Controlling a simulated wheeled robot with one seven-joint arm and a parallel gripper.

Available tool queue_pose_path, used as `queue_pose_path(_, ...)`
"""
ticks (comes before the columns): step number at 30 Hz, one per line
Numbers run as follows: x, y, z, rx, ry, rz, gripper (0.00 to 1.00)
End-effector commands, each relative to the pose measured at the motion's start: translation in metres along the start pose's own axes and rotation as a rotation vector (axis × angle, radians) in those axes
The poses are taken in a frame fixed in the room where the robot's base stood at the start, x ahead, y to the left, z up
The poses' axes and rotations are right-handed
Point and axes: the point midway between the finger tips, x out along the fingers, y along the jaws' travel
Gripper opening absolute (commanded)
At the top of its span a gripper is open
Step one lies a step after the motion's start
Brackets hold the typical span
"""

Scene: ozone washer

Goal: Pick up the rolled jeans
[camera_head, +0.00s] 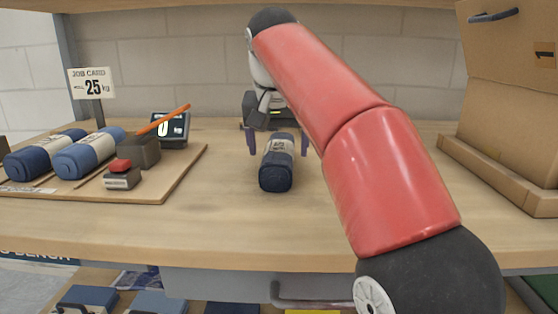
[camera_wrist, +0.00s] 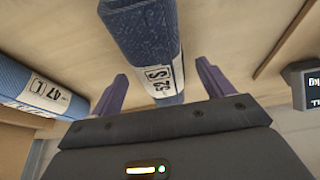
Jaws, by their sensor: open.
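The rolled jeans (camera_head: 276,178), a dark blue bundle with a pale printed band, lie on the wooden bench top at the middle of the head view. In the wrist view the roll (camera_wrist: 141,30) runs between the two purple fingers, its label end close to the palm. My gripper (camera_head: 278,143) is open, with one finger on each side of the roll's far part. Gaps show between the fingers and the roll in the head view. It also shows in the wrist view (camera_wrist: 160,78), where exact finger clearance is hard to judge.
Two more blue rolls (camera_head: 85,153) lie on a wooden board (camera_head: 178,178) at left, beside a red-topped block (camera_head: 121,174) and a scale display (camera_head: 169,129). Another roll, labelled 47 L (camera_wrist: 35,90), shows in the wrist view. Cardboard boxes (camera_head: 508,120) stand at right.

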Motion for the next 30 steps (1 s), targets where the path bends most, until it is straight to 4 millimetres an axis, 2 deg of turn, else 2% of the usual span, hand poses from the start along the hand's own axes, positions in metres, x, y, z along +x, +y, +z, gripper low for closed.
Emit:
queue_pose_path(1,0.011,0.001,0.000,0.001,-0.003,0.002,0.80)
queue_pose_path(3,0.021,0.001,0.000,-0.001,-0.002,0.000,0.80)
queue_pose_path(6,0.029,0.001,-0.001,-0.001,-0.001,-0.001,0.80)
queue_pose_path(14,0.031,0.001,-0.001,-0.001,-0.001,-0.001,0.80)
queue_pose_path(27,0.030,0.001,-0.001,-0.001,-0.001,-0.001,0.24)
queue_pose_path(30,0.030,0.001,-0.001,-0.001,0.001,-0.001,0.21)
